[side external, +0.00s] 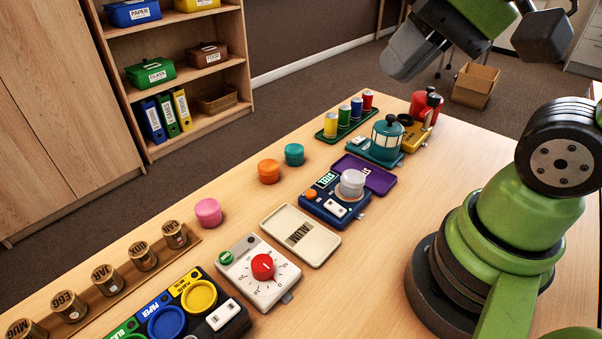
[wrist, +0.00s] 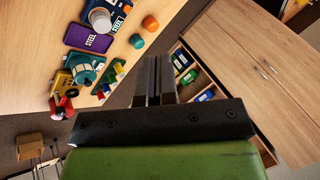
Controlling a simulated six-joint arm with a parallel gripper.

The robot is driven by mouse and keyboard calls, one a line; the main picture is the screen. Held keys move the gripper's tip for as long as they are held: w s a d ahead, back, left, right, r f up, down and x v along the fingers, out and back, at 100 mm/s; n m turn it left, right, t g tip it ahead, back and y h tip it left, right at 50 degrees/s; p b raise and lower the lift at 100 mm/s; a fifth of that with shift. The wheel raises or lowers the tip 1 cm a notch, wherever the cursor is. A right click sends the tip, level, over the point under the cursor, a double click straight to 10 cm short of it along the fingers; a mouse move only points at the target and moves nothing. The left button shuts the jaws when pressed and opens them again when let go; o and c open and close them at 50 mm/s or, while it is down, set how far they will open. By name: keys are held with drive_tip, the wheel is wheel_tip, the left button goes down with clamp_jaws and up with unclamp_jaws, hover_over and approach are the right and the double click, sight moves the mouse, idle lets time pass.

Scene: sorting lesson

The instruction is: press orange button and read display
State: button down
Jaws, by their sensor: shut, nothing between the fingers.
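A dark blue device (side external: 334,202) stands on the table with an orange button (side external: 311,194) at its left corner. A grey-white round container (side external: 352,183) sits on top of the device; the container also shows in the wrist view (wrist: 100,19). My gripper (wrist: 153,66) is shut and empty. It is high above the table, well apart from the button, and its fingers point towards the shelf and cabinet side.
An orange jar (side external: 268,171) and a teal jar (side external: 294,154) stand behind the device. A cream tray (side external: 318,250) and a dial box with a red knob (side external: 263,267) lie in front, a purple tray (side external: 379,181) behind. A teal canister (side external: 387,138) stands further back.

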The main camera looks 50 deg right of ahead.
drive_tip(key=s+n, duration=0.1)
drive_tip(key=s+r+n+t, duration=0.1)
drive_tip(key=shift+d+n+h, duration=0.4)
